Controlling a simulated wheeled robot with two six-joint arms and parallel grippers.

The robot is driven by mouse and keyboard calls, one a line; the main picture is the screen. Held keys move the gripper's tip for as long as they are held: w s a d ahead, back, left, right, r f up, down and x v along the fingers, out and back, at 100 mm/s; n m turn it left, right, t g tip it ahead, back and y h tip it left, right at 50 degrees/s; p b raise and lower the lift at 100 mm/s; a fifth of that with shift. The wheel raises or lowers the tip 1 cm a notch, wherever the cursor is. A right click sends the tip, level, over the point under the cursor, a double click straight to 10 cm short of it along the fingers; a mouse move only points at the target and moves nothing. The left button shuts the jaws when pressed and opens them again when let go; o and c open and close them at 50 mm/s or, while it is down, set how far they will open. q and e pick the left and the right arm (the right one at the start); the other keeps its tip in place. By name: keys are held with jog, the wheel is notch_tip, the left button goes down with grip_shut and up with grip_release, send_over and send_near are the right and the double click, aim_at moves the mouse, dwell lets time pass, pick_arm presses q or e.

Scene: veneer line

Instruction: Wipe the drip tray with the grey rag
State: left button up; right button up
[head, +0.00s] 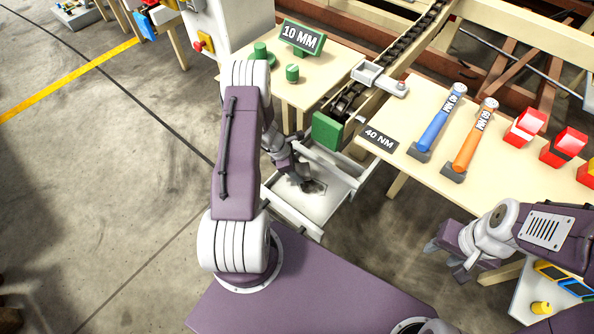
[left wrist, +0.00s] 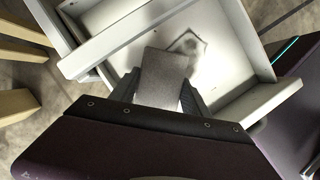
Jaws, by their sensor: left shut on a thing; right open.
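The drip tray (head: 336,200) is a pale, shallow, walled tray below the end of the chain conveyor. In the left wrist view its inner floor (left wrist: 228,52) shows a dark smudge (left wrist: 194,50) just beyond the rag. My left gripper (head: 302,178) reaches down into the tray. In the left wrist view it is shut on the grey rag (left wrist: 163,80), which sticks out flat between the fingers. I cannot tell whether the rag touches the tray floor. My right gripper (head: 455,262) is open and empty, low beside the right table's front edge.
The right table (head: 405,160) holds a blue-handled tool (head: 437,125), an orange-handled tool (head: 474,138) and red bins (head: 525,127). The left table (head: 262,75) bears a green 10 MM sign (head: 301,38). The green conveyor end block (head: 327,131) stands close to my left arm. Open floor lies left.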

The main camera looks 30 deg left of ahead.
aim_at(302, 169)
pick_arm(q)
jog(key=shift+r+p, duration=1.9)
jog(key=shift+r, duration=0.45)
